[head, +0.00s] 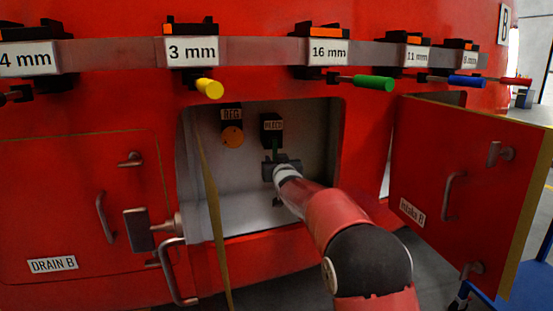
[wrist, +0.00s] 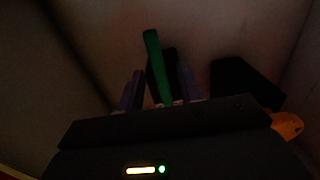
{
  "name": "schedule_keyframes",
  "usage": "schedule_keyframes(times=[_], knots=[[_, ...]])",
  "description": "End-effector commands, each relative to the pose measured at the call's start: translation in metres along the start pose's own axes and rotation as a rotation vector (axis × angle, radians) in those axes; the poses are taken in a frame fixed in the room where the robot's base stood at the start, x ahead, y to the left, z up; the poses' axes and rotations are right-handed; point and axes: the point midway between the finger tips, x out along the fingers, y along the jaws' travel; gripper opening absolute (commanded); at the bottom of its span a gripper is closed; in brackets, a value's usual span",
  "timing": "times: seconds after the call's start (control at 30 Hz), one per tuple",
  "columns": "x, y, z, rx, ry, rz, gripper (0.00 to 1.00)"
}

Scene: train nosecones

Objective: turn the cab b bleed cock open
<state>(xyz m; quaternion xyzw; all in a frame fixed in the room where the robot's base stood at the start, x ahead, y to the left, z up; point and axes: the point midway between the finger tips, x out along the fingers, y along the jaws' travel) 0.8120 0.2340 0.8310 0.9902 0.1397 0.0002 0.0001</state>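The bleed cock (head: 272,127) is a dark block with a white label that seems to read BLEED, on the back wall of the open compartment. Its green lever (head: 275,148) hangs down from the block, just above my gripper (head: 279,160), which reaches into the compartment. In the wrist view the green lever (wrist: 155,65) stands between the two purplish fingers of my gripper (wrist: 160,85). A gap shows on both sides of the lever, so the fingers look open around it. Contact is hard to tell in the dim light.
An orange round knob (head: 232,136) sits left of the bleed cock. Colored-handled tools (head: 373,83) hang on a rail above. The DRAIN B door (head: 80,210) is closed.

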Motion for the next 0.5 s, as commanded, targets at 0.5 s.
schedule_keyframes(times=[0.5], knots=[[0.004,0.0001,0.0003,0.0,-0.001,0.0,0.13]])
